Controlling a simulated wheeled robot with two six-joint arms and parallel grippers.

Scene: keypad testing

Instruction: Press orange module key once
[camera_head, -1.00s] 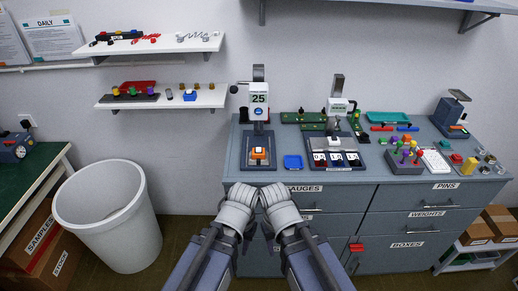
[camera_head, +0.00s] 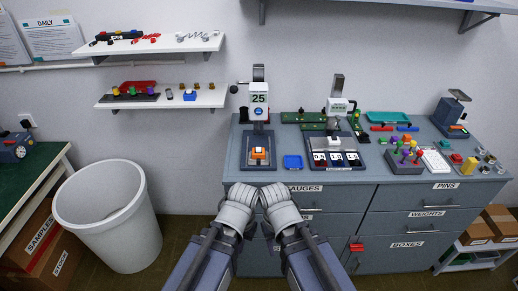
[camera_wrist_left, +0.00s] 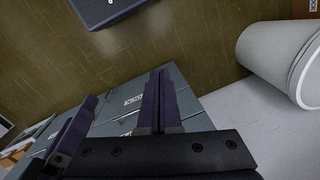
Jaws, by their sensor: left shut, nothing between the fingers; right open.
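The orange module (camera_head: 259,155) with a pale key on top sits on the dark base of the left press stand, whose white head reads 25 (camera_head: 259,99). It is at the left end of the grey cabinet top. My left gripper (camera_head: 236,207) and my right gripper (camera_head: 279,208) are side by side in front of the cabinet, below and nearer than the module, apart from it. Their fingertips are hidden in the head view. In the left wrist view my left gripper's fingers (camera_wrist_left: 160,101) are together with nothing between them. The module is not in that view.
A second press stand (camera_head: 337,108) stands over a base with several white-and-black keys (camera_head: 335,158). A block of coloured knobs (camera_head: 404,158) is further right. A white bin (camera_head: 102,215) stands on the floor at left.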

